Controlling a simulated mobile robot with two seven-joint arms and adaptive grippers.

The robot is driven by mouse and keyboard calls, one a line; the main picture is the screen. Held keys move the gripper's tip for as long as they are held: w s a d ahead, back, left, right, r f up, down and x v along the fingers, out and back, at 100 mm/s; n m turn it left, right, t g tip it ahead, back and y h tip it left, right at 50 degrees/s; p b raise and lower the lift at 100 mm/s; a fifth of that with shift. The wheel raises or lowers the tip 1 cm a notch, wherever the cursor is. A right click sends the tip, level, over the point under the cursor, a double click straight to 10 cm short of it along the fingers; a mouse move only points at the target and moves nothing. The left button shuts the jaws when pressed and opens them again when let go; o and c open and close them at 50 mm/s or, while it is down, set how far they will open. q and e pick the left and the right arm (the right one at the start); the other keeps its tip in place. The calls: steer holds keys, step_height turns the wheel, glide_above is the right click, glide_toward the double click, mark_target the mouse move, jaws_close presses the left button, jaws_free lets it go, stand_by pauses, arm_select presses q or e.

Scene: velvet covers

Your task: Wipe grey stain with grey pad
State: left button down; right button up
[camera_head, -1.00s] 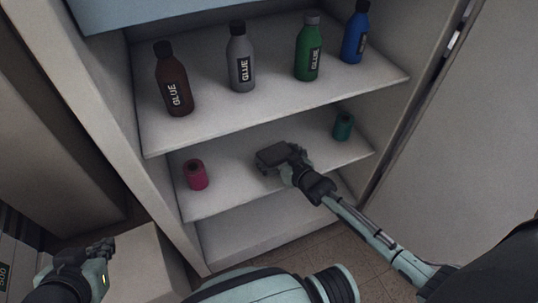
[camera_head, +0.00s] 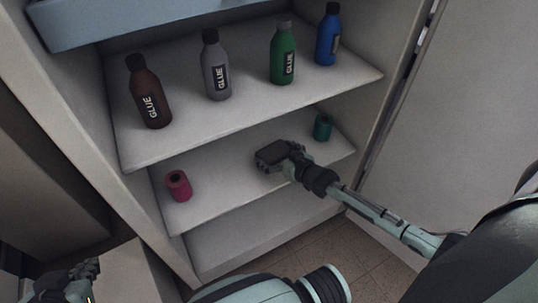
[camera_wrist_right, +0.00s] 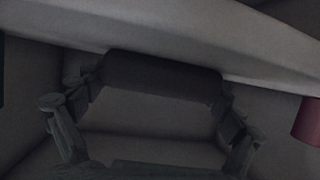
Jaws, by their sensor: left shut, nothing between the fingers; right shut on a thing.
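My right gripper (camera_head: 290,158) is shut on the dark grey pad (camera_head: 268,153) over the middle shelf (camera_head: 215,212), between the red and teal rolls. In the right wrist view the pad (camera_wrist_right: 162,77) spans between the two fingers, close to a pale shelf edge. I cannot tell whether the pad touches the shelf. No grey stain can be made out in either view. My left gripper (camera_head: 85,270) is shut and empty at the lower left, outside the cabinet.
A red roll (camera_head: 178,187) stands left of the pad and a teal roll (camera_head: 322,127) right of it. Brown (camera_head: 147,92), grey (camera_head: 215,65), green (camera_head: 283,53) and blue (camera_head: 327,35) glue bottles stand on the shelf above. The lower shelf (camera_head: 260,240) looks empty.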

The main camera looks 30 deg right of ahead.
mark_target(239, 173)
steer(key=shift+d, duration=0.5)
steer(key=shift+f, duration=0.15)
steer(key=shift+s+a+p, duration=0.2)
steer(key=shift+a+p, duration=0.4)
steer(key=shift+a, duration=1.8)
steer(key=shift+a+r, duration=0.2)
steer(key=shift+a, duration=2.65)
steer(key=shift+s+a+f, duration=0.1)
steer(key=shift+a+f, duration=0.1)
steer(key=shift+a, duration=1.5)
steer(key=shift+r, duration=3.1)
